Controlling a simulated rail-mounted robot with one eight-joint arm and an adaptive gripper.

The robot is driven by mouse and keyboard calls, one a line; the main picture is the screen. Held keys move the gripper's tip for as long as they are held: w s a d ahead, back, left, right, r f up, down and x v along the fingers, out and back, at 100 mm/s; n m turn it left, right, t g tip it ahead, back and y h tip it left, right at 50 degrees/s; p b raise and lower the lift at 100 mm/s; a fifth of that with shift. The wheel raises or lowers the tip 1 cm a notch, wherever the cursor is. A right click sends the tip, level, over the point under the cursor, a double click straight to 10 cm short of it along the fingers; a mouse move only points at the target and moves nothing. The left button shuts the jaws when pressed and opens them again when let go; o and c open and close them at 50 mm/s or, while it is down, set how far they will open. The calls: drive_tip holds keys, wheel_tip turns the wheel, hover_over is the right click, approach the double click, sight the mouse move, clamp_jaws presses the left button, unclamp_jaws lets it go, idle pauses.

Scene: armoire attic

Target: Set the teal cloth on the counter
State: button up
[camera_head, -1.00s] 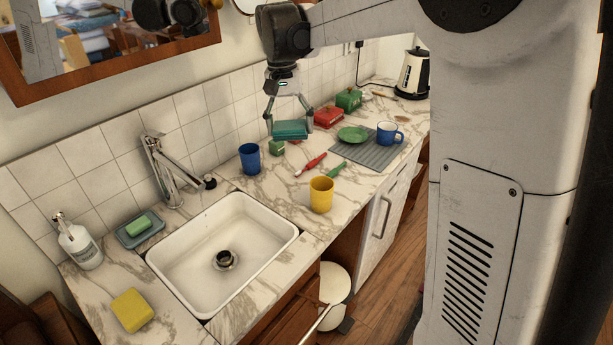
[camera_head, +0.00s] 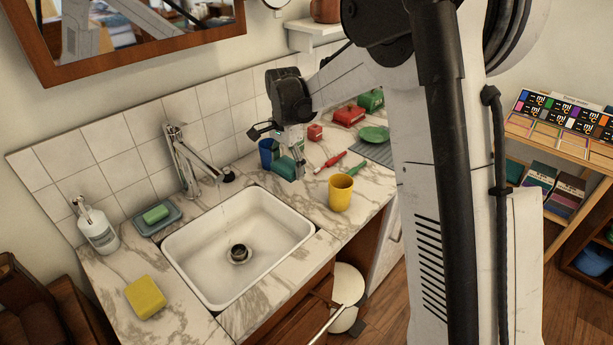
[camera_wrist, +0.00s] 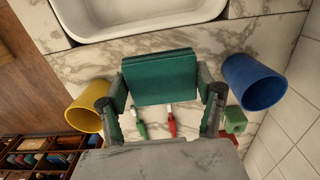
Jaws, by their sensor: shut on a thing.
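The folded teal cloth (camera_head: 284,168) is held between the two fingers of my gripper (camera_head: 291,160). In the wrist view the cloth (camera_wrist: 160,76) spans the gap between the fingertips, flat and level. It is over the marble counter (camera_head: 307,207), just right of the sink; I cannot tell whether it touches. The blue cup (camera_wrist: 254,82) is on one side of the gripper and the yellow cup (camera_wrist: 84,108) on the other. In the head view the arm partly hides the blue cup (camera_head: 266,150).
The sink (camera_head: 240,245) is close by on the left, with the faucet (camera_head: 183,160) behind. A red-handled utensil (camera_head: 330,162), a green one, a small red block (camera_head: 315,132) and a green plate (camera_head: 374,134) lie farther right. Bare counter lies between the sink and yellow cup (camera_head: 340,193).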

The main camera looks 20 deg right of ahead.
hover_over(304, 183)
wheel_tip(304, 183, down, 4)
drive_tip(key=shift+f, duration=1.9)
drive_tip(key=shift+a+f, duration=0.1)
drive_tip(key=shift+f, duration=0.05)
drive_tip(key=o, duration=1)
